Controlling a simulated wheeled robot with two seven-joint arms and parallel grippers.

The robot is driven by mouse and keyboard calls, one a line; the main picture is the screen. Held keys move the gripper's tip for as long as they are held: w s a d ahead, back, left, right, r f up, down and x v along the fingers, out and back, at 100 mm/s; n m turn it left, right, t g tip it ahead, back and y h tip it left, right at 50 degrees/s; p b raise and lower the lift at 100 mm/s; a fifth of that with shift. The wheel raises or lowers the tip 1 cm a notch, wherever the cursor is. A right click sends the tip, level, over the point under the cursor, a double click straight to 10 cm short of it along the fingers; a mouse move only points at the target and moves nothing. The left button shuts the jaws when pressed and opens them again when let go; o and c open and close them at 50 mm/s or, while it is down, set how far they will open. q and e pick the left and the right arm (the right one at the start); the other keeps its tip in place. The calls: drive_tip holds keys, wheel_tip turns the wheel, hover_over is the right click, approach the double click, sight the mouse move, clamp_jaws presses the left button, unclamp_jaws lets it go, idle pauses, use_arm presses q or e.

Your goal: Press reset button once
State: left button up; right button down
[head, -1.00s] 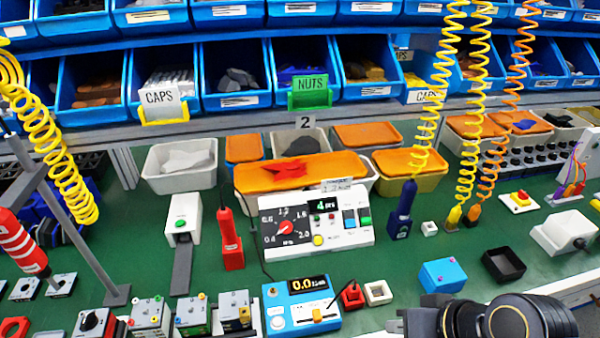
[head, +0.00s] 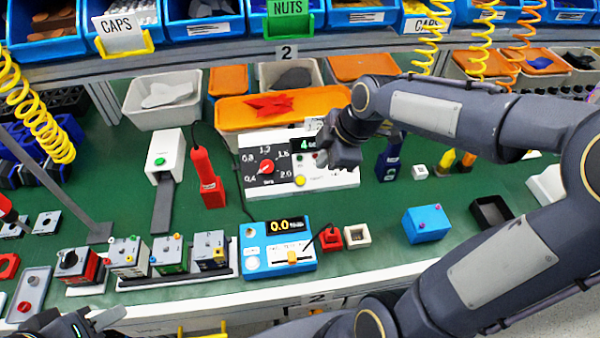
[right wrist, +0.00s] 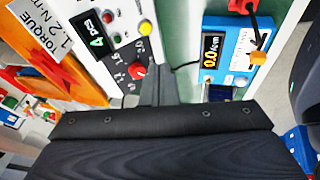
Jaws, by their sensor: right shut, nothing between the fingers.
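The white control panel (head: 255,203) stands mid-bench with a dial, a red knob (head: 266,167), a "4" display and a yellow button (head: 300,181). The small print beside the button is too small to read. My right gripper (head: 334,160) is shut and empty, over the panel's right part, hiding its switches. In the right wrist view, the shut fingers (right wrist: 160,80) point at the panel near the red knob (right wrist: 137,71); the yellow button (right wrist: 145,28) lies beyond them. I cannot tell contact. My left gripper (head: 65,326) shows only partly at the lower left edge.
A blue meter reading 0.0 (head: 278,248) sits in front of the panel. Orange-lidded bins (head: 240,112) stand behind.

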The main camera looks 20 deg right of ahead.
approach(300, 182)
wheel_tip(300, 182, down, 3)
drive_tip(key=a, duration=0.2)
drive_tip(key=shift+w+d+f, duration=0.15)
drive_tip(key=shift+w+f, duration=0.35)
drive_tip(key=shift+f, duration=0.2)
drive_tip(key=shift+w+d+f, duration=0.15)
drive_tip(key=shift+w+f, duration=0.35)
drive_tip(key=shift+w, duration=0.05)
drive_tip(key=shift+f, duration=0.1)
